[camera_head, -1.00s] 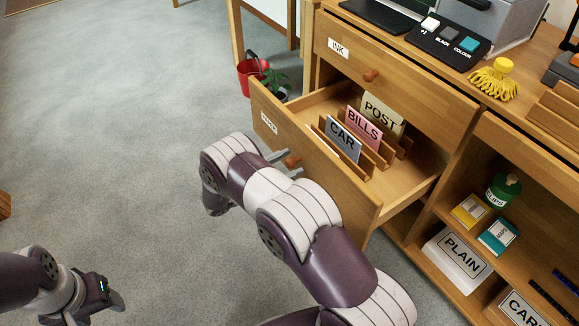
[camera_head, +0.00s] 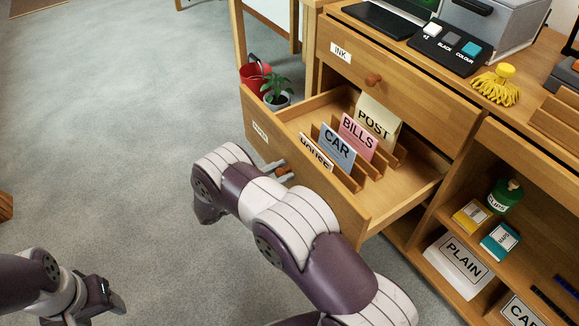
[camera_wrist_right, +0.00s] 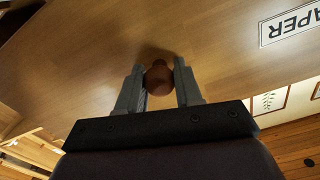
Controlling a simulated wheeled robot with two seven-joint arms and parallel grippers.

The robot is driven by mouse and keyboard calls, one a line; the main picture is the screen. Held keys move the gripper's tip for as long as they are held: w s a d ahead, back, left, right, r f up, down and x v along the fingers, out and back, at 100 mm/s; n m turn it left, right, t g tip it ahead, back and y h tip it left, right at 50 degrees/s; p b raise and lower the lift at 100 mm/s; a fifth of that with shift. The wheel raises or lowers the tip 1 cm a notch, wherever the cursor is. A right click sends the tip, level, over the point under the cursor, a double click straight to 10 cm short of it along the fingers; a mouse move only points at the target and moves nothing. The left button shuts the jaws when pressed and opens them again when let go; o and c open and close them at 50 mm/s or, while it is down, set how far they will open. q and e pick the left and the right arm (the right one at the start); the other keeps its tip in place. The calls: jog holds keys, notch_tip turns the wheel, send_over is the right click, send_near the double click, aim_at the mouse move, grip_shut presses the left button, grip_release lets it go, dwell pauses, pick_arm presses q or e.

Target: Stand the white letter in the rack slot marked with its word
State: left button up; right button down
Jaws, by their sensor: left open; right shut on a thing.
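My right gripper (camera_wrist_right: 160,88) is shut on the brown knob (camera_wrist_right: 158,76) of the open drawer marked PAPER; the head view also shows the knob (camera_head: 283,170). In that drawer (camera_head: 405,195) a wooden rack (camera_head: 376,168) holds upright cards: white HOUSE (camera_head: 317,151) nearest the drawer front, then blue CAR (camera_head: 337,147), pink BILLS (camera_head: 358,137) and cream POST (camera_head: 375,120). I cannot tell whether the HOUSE card is the white letter; no other loose letter is clear. My left gripper (camera_head: 112,298) is open, low at the left over the floor.
The INK drawer (camera_head: 430,85) above is closed. Shelves to the right hold a green pot (camera_head: 503,196), small boxes and a PLAIN paper stack (camera_head: 460,262). A red bucket (camera_head: 254,72) and a plant (camera_head: 276,90) stand behind the drawer.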

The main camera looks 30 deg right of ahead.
jog(key=shift+s+a, duration=0.1)
jog(key=shift+a, duration=0.9)
jog(key=c, duration=0.8)
grip_release()
jog(key=a+p, duration=0.1)
jog(key=a, duration=0.7)
jog(key=s+a+p, duration=0.1)
jog(key=a, duration=0.3)
jog(key=shift+a+p, duration=0.3)
jog(key=shift+p, duration=0.05)
